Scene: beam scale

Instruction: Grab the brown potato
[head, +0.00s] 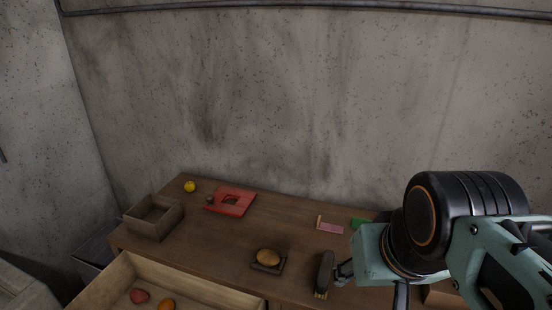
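The brown potato (268,256) lies on a small dark square tray (282,267) near the front middle of the wooden table. Its top and sides show clear. My gripper (343,272) is to the right of the potato, apart from it, and partly hidden behind my teal arm. Only a small grey part of its fingers shows, so I cannot tell whether it is open or shut. No held thing is visible.
A dark brush-like object (325,272) stands between the potato and my gripper. An open drawer (205,292) holds a red item (139,296) and an orange one (166,304). A wooden box (160,232), yellow fruit (190,186) and red board (237,208) lie left and back.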

